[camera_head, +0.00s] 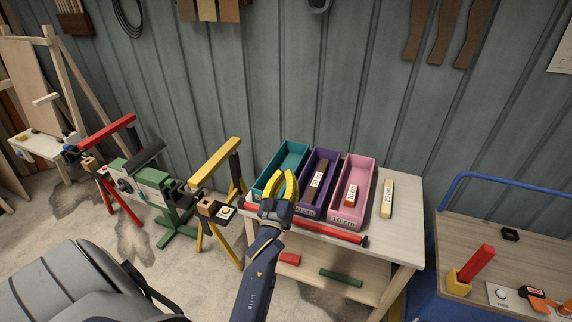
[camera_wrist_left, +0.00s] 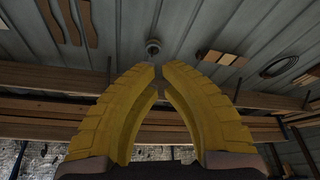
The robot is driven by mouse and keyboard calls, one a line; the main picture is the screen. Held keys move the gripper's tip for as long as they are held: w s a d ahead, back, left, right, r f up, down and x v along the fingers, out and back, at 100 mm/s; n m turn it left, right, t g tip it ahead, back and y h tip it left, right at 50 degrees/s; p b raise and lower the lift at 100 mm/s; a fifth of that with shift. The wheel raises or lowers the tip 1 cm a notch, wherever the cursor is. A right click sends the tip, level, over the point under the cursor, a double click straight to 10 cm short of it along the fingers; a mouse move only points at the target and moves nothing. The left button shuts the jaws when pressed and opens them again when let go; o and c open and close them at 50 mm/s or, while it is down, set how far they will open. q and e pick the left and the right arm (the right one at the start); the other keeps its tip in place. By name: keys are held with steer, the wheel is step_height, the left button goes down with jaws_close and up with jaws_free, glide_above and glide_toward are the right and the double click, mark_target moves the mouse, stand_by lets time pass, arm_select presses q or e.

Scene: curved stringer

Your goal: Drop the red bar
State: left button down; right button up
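A long red bar (camera_head: 330,231) with dark ends lies along the front edge of the workbench, in front of the bins. My left gripper (camera_head: 290,178) has yellow fingers and is over the front left of the bench, by the teal bin (camera_head: 291,154) and the purple bin (camera_head: 308,208). A short red piece (camera_head: 350,195) lies in the pink bin (camera_head: 370,179). My right gripper is not in view.
Red (camera_head: 107,132) and yellow (camera_head: 214,163) beams top the stands at left. A labelled pale block (camera_head: 387,198) is on the bench's right side. Green (camera_head: 341,277) and red pieces are on its lower shelf. A blue-railed cart (camera_head: 500,216) holding a red block (camera_head: 477,263) stands at right.

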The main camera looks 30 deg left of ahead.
arm_select(q)
step_height(320, 180, up, 7)
steer(key=shift+f, duration=0.2)
stand_by(0.6)
